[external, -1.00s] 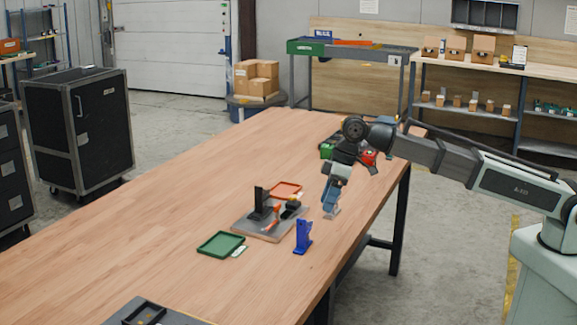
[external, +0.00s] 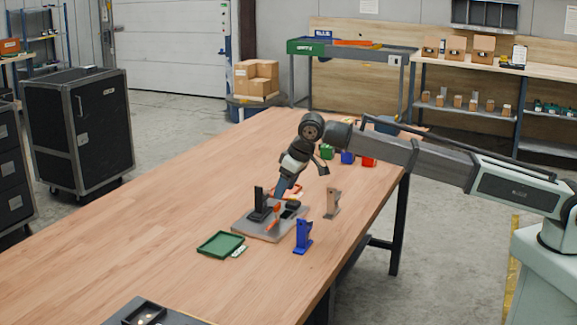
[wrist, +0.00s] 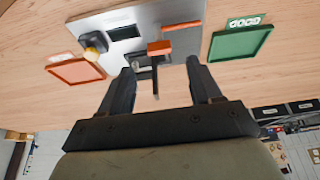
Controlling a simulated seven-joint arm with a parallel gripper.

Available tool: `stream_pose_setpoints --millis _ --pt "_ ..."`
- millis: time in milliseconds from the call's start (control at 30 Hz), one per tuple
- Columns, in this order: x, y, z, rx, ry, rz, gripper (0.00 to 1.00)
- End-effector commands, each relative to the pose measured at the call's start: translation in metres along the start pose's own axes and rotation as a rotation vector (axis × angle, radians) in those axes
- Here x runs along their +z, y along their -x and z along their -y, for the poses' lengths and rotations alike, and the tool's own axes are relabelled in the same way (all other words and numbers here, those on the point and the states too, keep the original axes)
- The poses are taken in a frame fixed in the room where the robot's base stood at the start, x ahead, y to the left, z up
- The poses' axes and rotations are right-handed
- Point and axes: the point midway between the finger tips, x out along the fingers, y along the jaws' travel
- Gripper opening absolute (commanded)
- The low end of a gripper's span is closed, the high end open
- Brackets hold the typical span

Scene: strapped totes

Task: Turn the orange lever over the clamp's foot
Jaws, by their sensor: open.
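The grey base plate (external: 262,234) lies on the table with a black upright clamp (external: 258,204) on it. The orange lever (external: 276,214) shows beside the upright. In the wrist view, an orange block-like end (wrist: 160,47) lies ahead of and between my fingertips, and a flat orange bar (wrist: 182,25) lies beyond it; I cannot tell which part each is. My gripper (external: 279,194) is over the plate's far side, tilted downward. In the wrist view my gripper (wrist: 162,72) is open and empty. The clamp's foot is not clearly visible.
A green tray (wrist: 240,43) and an orange tray (wrist: 76,72) flank the plate. A black-and-yellow piece (wrist: 95,42) sits at the plate's edge. Blue (external: 303,237) and tan (external: 332,203) brackets stand nearby.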

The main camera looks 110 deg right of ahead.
Motion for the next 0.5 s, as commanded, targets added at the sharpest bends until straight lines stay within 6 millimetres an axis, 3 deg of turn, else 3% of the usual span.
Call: stream_pose_setpoints --millis 200,500 --pt "0.000 -0.035 0.000 0.000 0.000 0.002 0.64" --pt "0.000 -0.057 0.000 -0.001 0.000 0.000 0.64"
